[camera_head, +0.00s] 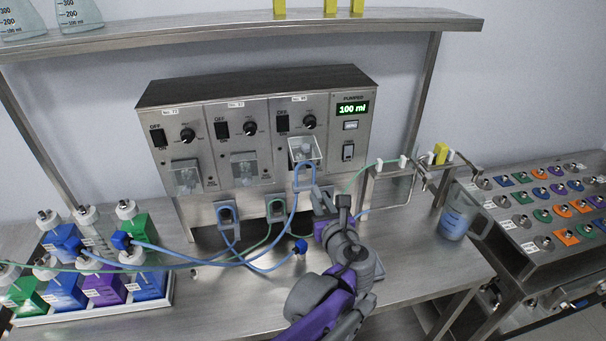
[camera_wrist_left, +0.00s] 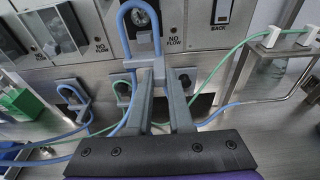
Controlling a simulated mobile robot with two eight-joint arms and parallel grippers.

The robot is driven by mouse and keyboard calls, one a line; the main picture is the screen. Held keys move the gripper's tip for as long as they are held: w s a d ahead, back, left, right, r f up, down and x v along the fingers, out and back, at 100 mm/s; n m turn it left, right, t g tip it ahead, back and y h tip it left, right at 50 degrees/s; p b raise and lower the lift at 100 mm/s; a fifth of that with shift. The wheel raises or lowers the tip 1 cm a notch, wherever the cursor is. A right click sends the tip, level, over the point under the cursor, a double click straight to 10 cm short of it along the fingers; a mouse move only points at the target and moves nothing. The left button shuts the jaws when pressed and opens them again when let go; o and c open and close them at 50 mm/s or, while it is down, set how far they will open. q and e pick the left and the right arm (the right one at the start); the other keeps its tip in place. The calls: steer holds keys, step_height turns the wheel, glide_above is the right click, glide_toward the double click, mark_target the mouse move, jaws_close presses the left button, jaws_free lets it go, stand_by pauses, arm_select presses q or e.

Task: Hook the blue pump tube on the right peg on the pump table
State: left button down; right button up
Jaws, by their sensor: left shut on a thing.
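My left gripper (camera_head: 318,203) is in front of the pump's right side. In the left wrist view my left gripper (camera_wrist_left: 165,97) is shut on a grey block at the foot of a blue tube loop (camera_wrist_left: 138,20). The loop (camera_head: 304,172) stands upright below the right pump head, in front of the panel. Along the lower panel, a blue tube loops at the left peg (camera_head: 228,212) and a green tube at the middle peg (camera_head: 276,209). My right gripper is not in view.
The pump (camera_head: 255,130) reads 100 ml. Capped bottles (camera_head: 103,285) stand in a tray at left. A blue tube end (camera_head: 300,246) lies before the pump. A wire rack (camera_head: 392,172) and a beaker (camera_head: 460,212) stand at right. The front left table is fairly clear.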

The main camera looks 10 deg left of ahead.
arm_select(q)
steer(key=v, duration=0.4)
steer(key=shift+f, duration=0.45)
stand_by(0.3)
step_height(320, 180, down, 5)
steer(key=d+b, duration=0.2)
steer(key=b, duration=0.1)
steer(key=shift+w+d+f+b, duration=0.2)
steer(key=shift+w+d+b, duration=0.1)
steer(key=shift+w+b, duration=0.1)
steer(key=shift+w+d+f+b, duration=0.15)
steer(key=shift+d+f+b, duration=0.35)
steer(key=shift+f, duration=0.4)
steer(key=shift+w+d+f+b, duration=0.15)
steer(key=shift+d+f+b, duration=0.2)
steer(key=shift+f+b, duration=0.45)
steer(key=shift+w+d+f+b, duration=0.15)
steer(key=shift+d+f+b, duration=0.35)
steer(key=shift+f, duration=0.45)
steer(key=shift+a+f, duration=0.1)
